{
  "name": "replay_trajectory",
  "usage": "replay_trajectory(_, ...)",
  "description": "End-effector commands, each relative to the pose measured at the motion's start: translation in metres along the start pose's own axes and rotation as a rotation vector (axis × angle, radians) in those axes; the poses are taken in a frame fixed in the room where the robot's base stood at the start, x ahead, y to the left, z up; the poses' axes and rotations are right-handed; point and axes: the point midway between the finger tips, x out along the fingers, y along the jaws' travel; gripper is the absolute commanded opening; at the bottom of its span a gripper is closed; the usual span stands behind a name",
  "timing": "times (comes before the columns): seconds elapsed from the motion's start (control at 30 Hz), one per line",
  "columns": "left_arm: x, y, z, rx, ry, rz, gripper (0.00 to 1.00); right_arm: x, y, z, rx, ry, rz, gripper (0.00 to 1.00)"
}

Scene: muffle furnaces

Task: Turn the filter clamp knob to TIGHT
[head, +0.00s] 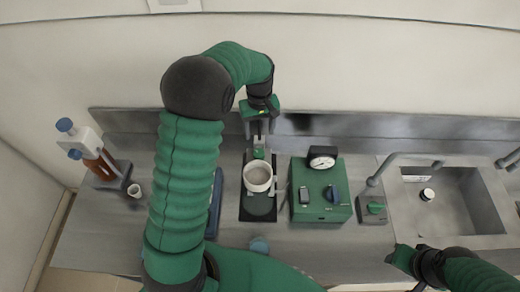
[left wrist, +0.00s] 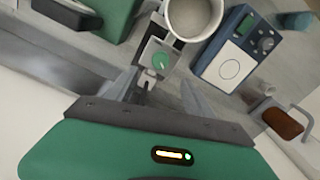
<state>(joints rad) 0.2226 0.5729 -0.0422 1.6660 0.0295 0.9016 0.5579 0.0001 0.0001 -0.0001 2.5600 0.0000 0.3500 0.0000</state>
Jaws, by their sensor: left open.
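The filter clamp knob (left wrist: 161,61) is a small green knob with a white mark on a grey block, beside a white round cup (left wrist: 193,17), in the left wrist view. In the head view the green knob (head: 258,153) sits just behind the white cup (head: 258,174). My left gripper (head: 259,132) is open behind and above the knob, pointing down. Its fingers (left wrist: 162,92) are apart in the left wrist view, short of the knob, with nothing between them. The knob's lettering is too small to read. My right gripper (head: 399,258) is at the lower right; its jaws are unclear.
Farther right are a small green-knobbed box (head: 375,208), a tap and a sink (head: 460,222). A bottle with brown liquid (head: 98,165) stands at left. The wall is close behind.

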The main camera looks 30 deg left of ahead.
Motion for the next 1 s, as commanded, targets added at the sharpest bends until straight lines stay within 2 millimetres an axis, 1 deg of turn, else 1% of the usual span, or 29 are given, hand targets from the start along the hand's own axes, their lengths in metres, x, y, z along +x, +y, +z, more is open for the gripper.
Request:
replay_trajectory(0.03, 0.01, -0.001, 0.001, 0.0, -0.006, -0.004, 0.61, -0.008, 0.0, -0.002, 0.0, 0.0, 0.0, 0.36)
replay_trajectory(0.3, 0.081, 0.0, 0.001, 0.001, -0.007, -0.005, 0.61, -0.029, 0.0, -0.007, 0.0, 0.0, 0.0, 0.36)
replay_trajectory(0.4, 0.102, 0.0, 0.001, 0.002, -0.005, -0.003, 0.61, -0.034, 0.0, -0.008, 0.0, 0.0, 0.0, 0.36)
replay_trajectory(0.5, 0.117, 0.0, 0.0, 0.002, -0.003, -0.002, 0.61, -0.038, 0.0, -0.009, 0.0, 0.0, 0.0, 0.36)
replay_trajectory(0.63, 0.126, 0.0, 0.0, 0.002, -0.001, 0.0, 0.61, -0.039, 0.0, -0.009, 0.0, 0.0, 0.0, 0.36)
replay_trajectory(0.87, 0.128, 0.0, 0.0, 0.003, 0.0, 0.0, 0.61, -0.038, 0.0, -0.009, 0.0, 0.0, 0.0, 0.36)
replay_trajectory(1.0, 0.128, 0.001, 0.0, 0.003, -0.001, 0.0, 0.43, -0.038, 0.0, -0.009, 0.0, 0.0, 0.0, 0.36)
